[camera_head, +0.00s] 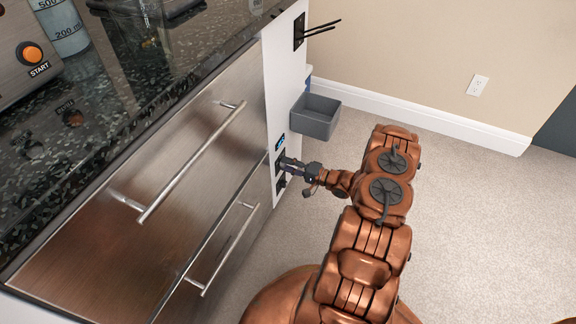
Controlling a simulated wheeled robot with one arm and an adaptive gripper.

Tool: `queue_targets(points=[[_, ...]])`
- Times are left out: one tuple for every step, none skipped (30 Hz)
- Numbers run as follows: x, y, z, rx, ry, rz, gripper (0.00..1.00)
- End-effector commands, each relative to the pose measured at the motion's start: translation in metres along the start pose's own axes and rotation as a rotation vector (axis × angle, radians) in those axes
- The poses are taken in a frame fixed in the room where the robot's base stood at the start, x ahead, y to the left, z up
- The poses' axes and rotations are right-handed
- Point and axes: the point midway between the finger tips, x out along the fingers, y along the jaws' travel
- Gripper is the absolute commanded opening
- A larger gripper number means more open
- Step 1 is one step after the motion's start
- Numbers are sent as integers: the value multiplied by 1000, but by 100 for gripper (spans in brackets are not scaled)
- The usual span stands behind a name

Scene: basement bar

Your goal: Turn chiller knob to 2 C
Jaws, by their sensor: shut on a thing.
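The chiller's control panel (280,141) is on the white side face of the counter, with a small blue-lit display and dark controls below it. My gripper (288,166) is at these dark controls, at the end of my copper-coloured arm. It is shut on what looks like the chiller knob, which my fingers mostly hide. The knob's pointer and the reading on the display are too small to make out. Another dark control (280,184) sits just below my gripper.
Drawers with long metal handles (195,160) are on the left, under a dark speckled countertop (110,110). An orange START button (31,54) is at top left. Carpet (480,210) on the right is clear.

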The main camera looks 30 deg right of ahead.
Motion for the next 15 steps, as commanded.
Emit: queue_targets(points=[[-1,1,0,2,2,1,37],[-1,1,0,2,2,1,40],[-1,1,0,1,1,1,44],[-1,1,0,1,1,1,47],[-1,1,0,1,1,1,50],[0,1,0,1,0,1,54],[0,1,0,1,0,1,57],[0,0,0,1,0,1,60],[0,0,1,0,-1,1,60],[0,0,1,0,-1,1,60],[0,0,1,0,-1,1,60],[0,0,1,0,-1,1,60],[0,0,1,0,-1,1,60],[0,0,1,0,-1,1,60],[0,0,1,0,-1,1,60]])
